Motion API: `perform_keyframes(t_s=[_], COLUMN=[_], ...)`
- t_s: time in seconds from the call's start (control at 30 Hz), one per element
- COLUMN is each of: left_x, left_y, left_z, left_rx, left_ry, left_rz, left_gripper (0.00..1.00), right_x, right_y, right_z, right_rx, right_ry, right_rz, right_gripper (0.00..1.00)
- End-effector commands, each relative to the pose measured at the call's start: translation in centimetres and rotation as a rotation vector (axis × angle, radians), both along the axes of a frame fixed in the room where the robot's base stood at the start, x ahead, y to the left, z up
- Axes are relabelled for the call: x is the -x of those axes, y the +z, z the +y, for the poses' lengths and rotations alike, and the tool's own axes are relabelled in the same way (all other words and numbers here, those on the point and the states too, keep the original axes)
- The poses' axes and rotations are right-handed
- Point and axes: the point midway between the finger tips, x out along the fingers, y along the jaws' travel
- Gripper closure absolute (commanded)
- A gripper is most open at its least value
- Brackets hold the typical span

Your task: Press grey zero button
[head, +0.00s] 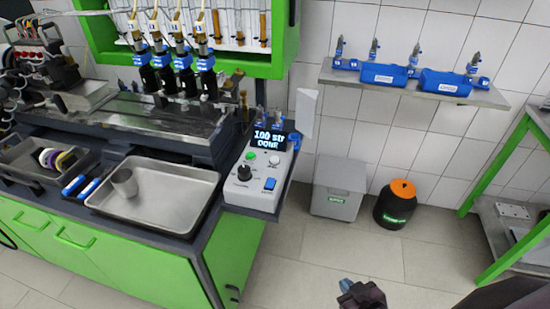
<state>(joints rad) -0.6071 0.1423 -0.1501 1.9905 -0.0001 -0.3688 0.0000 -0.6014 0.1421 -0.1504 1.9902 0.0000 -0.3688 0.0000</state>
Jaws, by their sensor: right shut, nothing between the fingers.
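The control box (256,192) is a light grey unit at the right end of the bench. Its display (269,140) reads "100 STR DONE". A pale grey round button (274,160), which looks like the zero button, sits on its upper right face, beside a green button (250,157). A black knob (244,172) and a blue switch (269,184) are below them. My right gripper (348,287) is shut and empty at the bottom edge, low and to the right of the box, well apart from it. My left gripper is out of view.
A metal tray (160,205) with a grey cup (125,182) lies left of the box. A grey bin (337,187) and a black bucket with orange lid (395,205) stand on the floor behind. The floor right of the bench is open.

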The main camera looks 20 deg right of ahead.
Motion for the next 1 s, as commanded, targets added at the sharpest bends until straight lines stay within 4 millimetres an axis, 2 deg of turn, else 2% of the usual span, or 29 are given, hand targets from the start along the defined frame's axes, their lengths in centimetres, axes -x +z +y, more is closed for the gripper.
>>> perform_keyframes(t_s=[1.0], left_x=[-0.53], left_y=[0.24], left_z=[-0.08], left_rx=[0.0], left_ry=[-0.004], left_rz=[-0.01], left_gripper=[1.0], right_x=[-0.04], right_y=[0.04], right_z=[-0.02], right_rx=[0.0], right_ry=[0.0], right_rz=[-0.001], right_gripper=[1.0])
